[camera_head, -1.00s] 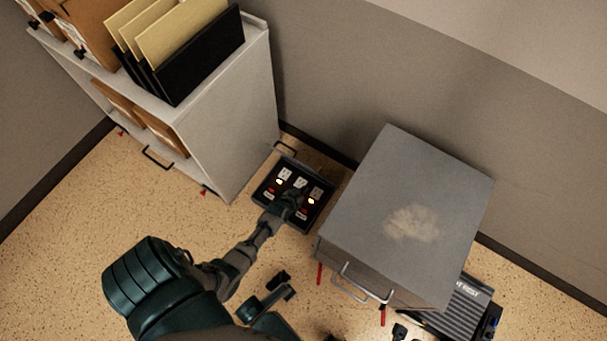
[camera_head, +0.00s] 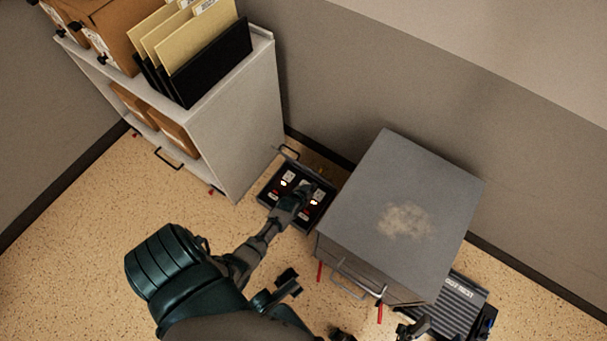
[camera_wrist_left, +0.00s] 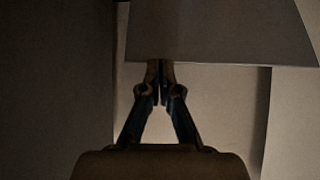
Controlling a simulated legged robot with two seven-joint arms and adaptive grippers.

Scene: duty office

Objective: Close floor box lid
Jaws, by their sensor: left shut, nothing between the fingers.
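The floor box (camera_head: 268,198) is a dark tray in the floor between the shelf unit and the grey cabinet, with white sockets and small red and orange lights. Its lid (camera_head: 296,157) stands open at the back edge, with a handle on top. My left gripper (camera_head: 308,188) is over the box and hides part of its inside; I cannot tell whether it touches anything. In the left wrist view its fingers (camera_wrist_left: 160,68) are shut and empty, with a dark panel beyond their tips. A dark part at the bottom right appears to be my right gripper (camera_head: 414,327); its fingers are unclear.
A white shelf unit (camera_head: 238,125) with folders and boxes stands left of the floor box. A grey cabinet (camera_head: 400,185) stands close on the right. Open floor (camera_head: 100,235) is at the left.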

